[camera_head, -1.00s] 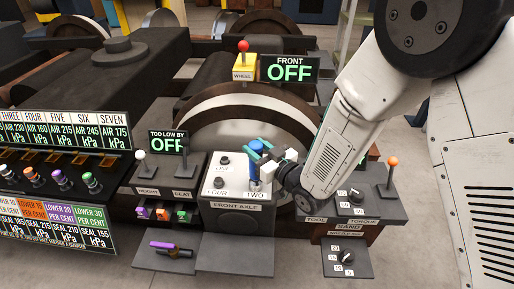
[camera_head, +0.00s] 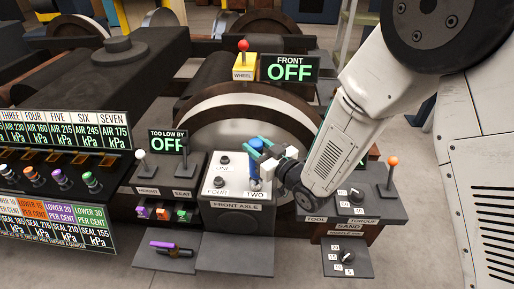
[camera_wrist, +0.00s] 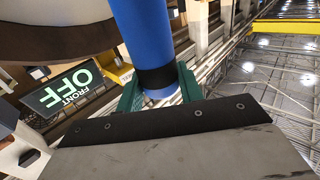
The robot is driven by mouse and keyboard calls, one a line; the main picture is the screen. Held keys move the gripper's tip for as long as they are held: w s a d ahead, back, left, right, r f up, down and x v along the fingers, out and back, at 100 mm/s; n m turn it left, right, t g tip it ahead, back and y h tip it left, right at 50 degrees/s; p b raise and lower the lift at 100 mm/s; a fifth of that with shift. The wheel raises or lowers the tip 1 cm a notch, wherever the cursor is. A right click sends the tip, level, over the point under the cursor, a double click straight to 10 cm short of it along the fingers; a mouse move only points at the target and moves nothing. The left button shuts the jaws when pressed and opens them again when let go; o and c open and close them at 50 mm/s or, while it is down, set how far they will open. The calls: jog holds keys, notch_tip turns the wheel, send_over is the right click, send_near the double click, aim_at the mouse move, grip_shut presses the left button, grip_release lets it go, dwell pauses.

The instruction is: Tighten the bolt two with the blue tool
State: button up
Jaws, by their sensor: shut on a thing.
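The blue tool (camera_head: 256,146) stands roughly upright over the corner marked TWO on the white front axle panel (camera_head: 229,187). My gripper (camera_head: 264,150) is shut on it near its top, with teal fingers on either side. In the wrist view the tool's blue shaft (camera_wrist: 143,35) with a black band lies between the green fingers of my gripper (camera_wrist: 160,88). Bolt two is hidden under the tool, so I cannot tell how far the tool sits on it. Bolts one (camera_head: 225,160) and four (camera_head: 219,181) show on the same panel.
A purple tool and a dark one (camera_head: 172,249) lie on the low shelf in front. A sand box with a torque dial (camera_head: 356,196) and an orange-knobbed lever (camera_head: 392,161) stands at right. The FRONT display (camera_head: 290,68) reads OFF.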

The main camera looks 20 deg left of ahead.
jog(key=shift+r, duration=3.2)
